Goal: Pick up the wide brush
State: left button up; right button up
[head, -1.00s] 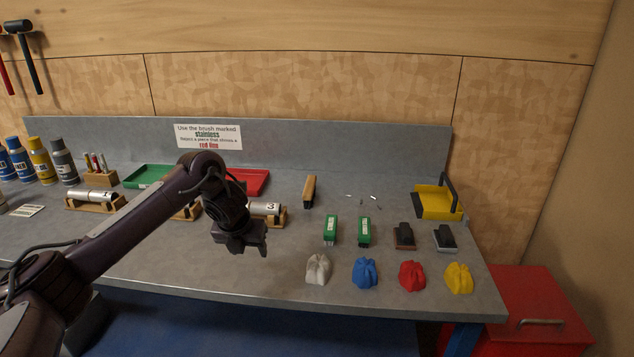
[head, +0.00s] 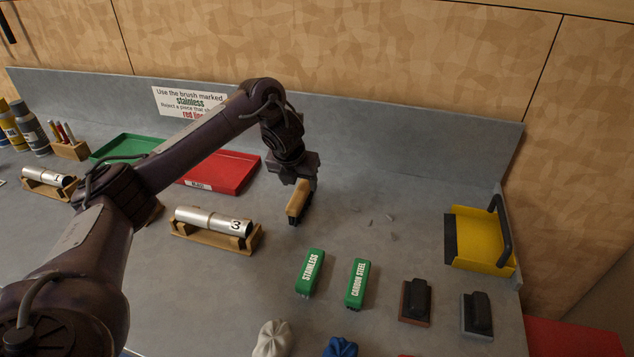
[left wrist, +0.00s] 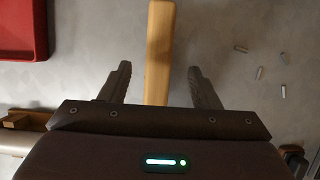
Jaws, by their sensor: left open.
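The wide brush (head: 298,201) has a long wooden handle block and dark bristles, and stands on the grey bench right of the red tray. My left gripper (head: 304,183) is just above and behind it, pointing down. In the left wrist view the wooden top of the brush (left wrist: 158,50) lies between the two spread fingers (left wrist: 158,85), with a gap on each side. The left gripper is open and empty. My right gripper is not in view.
Metal shavings (head: 375,219) lie right of the brush. Green brushes marked STAINLESS (head: 310,272) and CARBON STEEL (head: 357,283) are nearer the front. Cylinder 3 on its wooden cradle (head: 205,238) and the red tray (head: 236,172) are to the left. A yellow dustpan (head: 478,240) stands at right.

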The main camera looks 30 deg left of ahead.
aim_at(300, 192)
pick_arm(q)
jog(key=shift+w+f, duration=0.25)
jog(key=shift+w, duration=0.05)
jog(key=shift+b+x, duration=0.35)
jog(key=shift+x, duration=0.5)
jog(key=shift+s+a+f, duration=0.1)
jog(key=shift+s+f, duration=0.15)
jog(key=shift+f, duration=0.1)
jog(key=x, duration=0.1)
jog(key=p+x, duration=0.1)
jog(key=x, duration=0.1)
jog(key=shift+s+f+p, duration=0.1)
jog(key=shift+f+p, duration=0.2)
jog(key=shift+f, duration=0.05)
jog(key=shift+w+f, duration=0.25)
jog(key=shift+f, duration=0.25)
jog(key=c, duration=1.1)
jog(key=shift+o, duration=0.2)
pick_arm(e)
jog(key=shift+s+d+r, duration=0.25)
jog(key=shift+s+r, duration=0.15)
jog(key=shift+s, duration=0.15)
pick_arm(q)
jog(key=shift+r, duration=0.1)
